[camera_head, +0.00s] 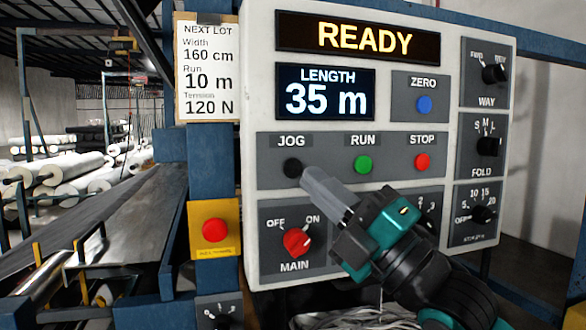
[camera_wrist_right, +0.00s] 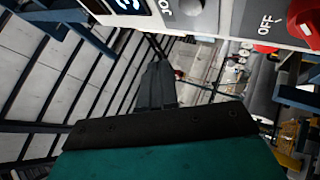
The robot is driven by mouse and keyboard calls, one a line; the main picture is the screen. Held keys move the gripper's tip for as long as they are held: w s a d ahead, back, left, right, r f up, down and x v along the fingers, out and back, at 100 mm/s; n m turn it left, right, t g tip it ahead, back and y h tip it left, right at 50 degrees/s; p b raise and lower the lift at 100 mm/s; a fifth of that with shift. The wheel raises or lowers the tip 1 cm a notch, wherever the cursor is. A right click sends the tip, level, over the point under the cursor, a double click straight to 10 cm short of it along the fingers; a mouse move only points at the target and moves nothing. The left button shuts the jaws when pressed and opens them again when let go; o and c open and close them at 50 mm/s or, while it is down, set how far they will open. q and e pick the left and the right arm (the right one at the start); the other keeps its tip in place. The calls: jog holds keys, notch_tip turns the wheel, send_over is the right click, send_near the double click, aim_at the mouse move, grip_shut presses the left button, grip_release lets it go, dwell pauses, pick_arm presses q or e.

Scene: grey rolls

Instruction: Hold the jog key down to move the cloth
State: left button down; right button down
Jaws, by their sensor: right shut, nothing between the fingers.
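The black round jog key (camera_head: 292,168) sits under the JOG label on the white control panel (camera_head: 262,100). My right gripper (camera_head: 308,176) is shut and empty, its fingertips just to the right of the jog key and slightly below it. I cannot tell whether the tips touch the panel. In the right wrist view the shut fingers (camera_wrist_right: 157,80) show below the panel edge. The status display (camera_head: 365,40) reads READY and the length display (camera_head: 325,92) reads 35 m. No cloth is clearly seen moving. My left gripper is not in view.
The green RUN (camera_head: 363,164) and red STOP (camera_head: 422,162) keys are right of JOG. The red MAIN switch (camera_head: 297,241) is below, and a red emergency button (camera_head: 215,230) is at left. A lot card (camera_head: 207,70) hangs beside the panel. White rolls (camera_head: 75,175) lie behind.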

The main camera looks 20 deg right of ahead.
aim_at(292, 168)
jog(key=w, duration=0.6)
jog(key=shift+w+a, duration=0.1)
jog(key=shift+w, duration=0.05)
dwell(1.9)
jog(key=shift+w, duration=0.35)
jog(key=shift+w+p, duration=0.35)
jog(key=shift+w, duration=0.05)
dwell(4.6)
